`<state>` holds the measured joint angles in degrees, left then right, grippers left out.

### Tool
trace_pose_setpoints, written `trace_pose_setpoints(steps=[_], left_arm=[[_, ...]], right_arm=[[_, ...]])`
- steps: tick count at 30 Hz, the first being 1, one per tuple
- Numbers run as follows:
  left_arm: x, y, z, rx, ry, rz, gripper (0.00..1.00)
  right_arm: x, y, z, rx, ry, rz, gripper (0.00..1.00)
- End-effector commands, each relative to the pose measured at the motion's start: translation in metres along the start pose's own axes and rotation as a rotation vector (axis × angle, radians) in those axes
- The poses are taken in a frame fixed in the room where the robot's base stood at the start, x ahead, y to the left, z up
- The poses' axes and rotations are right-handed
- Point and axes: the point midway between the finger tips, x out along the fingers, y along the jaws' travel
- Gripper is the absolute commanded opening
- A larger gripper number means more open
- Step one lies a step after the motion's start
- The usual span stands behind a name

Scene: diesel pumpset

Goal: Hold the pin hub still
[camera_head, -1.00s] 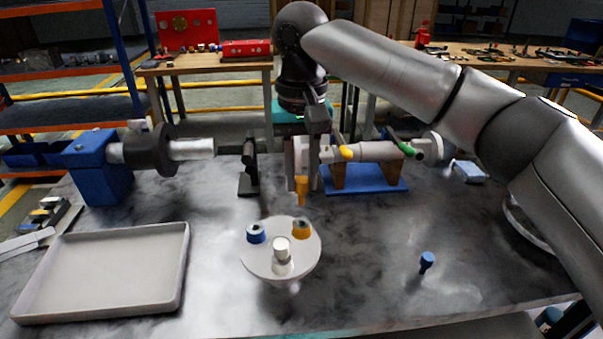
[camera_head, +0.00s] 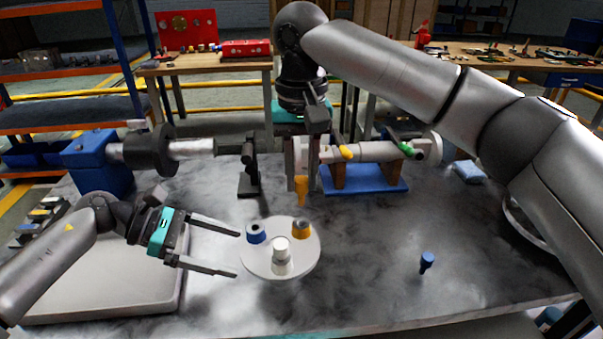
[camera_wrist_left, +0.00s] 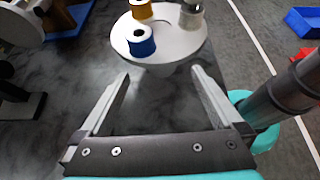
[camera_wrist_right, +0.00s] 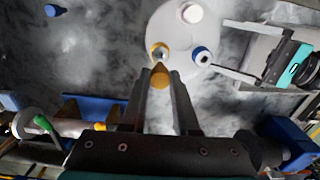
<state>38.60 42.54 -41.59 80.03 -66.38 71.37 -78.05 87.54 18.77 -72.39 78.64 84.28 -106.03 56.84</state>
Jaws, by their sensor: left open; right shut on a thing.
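The pin hub is a round white disc (camera_head: 262,262) on the table with a blue, an orange and a white socket on top. It also shows in the left wrist view (camera_wrist_left: 178,42) and the right wrist view (camera_wrist_right: 172,22). My left gripper (camera_head: 238,255) is open and empty, its fingers pointing at the hub's left edge. In the left wrist view (camera_wrist_left: 160,73) the hub lies just past the fingertips; contact cannot be told. My right gripper (camera_wrist_right: 158,72) is shut on an orange pin (camera_head: 301,192), pointing down above and behind the hub.
A blue pin (camera_head: 427,262) stands on the table at right. A grey tray (camera_head: 90,308) lies under my left arm. A blue vise-like stand with a shaft (camera_head: 98,160) and a pump part on a blue cradle (camera_head: 365,180) stand behind. The table's front right is mostly clear.

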Motion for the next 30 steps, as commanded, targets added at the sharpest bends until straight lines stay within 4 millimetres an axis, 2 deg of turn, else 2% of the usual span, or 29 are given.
trace_pose_setpoints(steps=[8, 21, 30], left_arm=[[0.026, -0.002, 0.002, 0.014, 0.005, -0.01, 1.0], [0.087, -0.002, 0.001, 0.011, 0.004, -0.008, 1.0], [0.102, -0.002, 0.001, 0.011, 0.005, -0.006, 1.0]], right_arm=[[0.0, 0.0, 0.0, 0.0, 0.001, 0.0, 0.0], [0.0, 0.0, 0.0, 0.0, 0.0, 0.0, 0.0], [0.0, 0.0, 0.0, 0.0, 0.001, 0.0, 0.0]])
